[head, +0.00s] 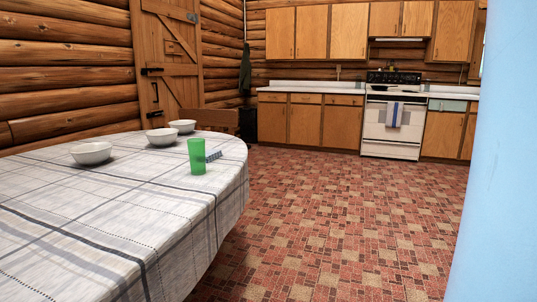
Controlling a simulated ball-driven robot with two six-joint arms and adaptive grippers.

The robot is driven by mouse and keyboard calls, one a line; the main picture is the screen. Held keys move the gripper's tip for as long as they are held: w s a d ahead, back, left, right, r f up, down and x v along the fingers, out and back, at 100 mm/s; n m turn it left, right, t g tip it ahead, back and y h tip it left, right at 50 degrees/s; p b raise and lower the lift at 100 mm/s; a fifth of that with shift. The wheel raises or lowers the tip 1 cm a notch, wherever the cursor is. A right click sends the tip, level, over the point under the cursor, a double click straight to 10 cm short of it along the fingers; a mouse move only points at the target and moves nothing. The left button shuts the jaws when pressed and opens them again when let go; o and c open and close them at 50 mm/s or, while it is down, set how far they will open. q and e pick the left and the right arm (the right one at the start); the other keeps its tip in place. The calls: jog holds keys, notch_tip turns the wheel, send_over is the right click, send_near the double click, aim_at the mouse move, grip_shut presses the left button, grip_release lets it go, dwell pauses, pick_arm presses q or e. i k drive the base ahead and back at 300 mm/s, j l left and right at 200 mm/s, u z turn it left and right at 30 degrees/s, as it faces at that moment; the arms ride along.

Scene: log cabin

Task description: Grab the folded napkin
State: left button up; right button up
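A small blue-and-white patterned item (213,156), which looks like the folded napkin, is on the table (120,215) near its right end. It shows just right of a green cup (197,157), which may hide part of it. The item is small in this view, so its folds cannot be made out. Neither of my grippers shows in the head view.
Three white bowls (91,153) stand along the table's far side. The table has a rounded right edge. Open tiled floor (330,215) lies right of it, up to the cabinets and white stove (393,130). A light-blue surface (500,170) blocks the right.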

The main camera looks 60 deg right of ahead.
aim_at(211, 153)
jog(key=z, duration=1.45)
jog(key=i+u, duration=0.1)
jog(key=u, duration=0.3)
jog(key=i+l+u, duration=0.1)
jog(key=u, duration=0.25)
jog(key=l+u, duration=0.2)
jog(key=u, duration=0.2)
jog(key=i+l+u, duration=0.1)
jog(key=u, duration=0.3)
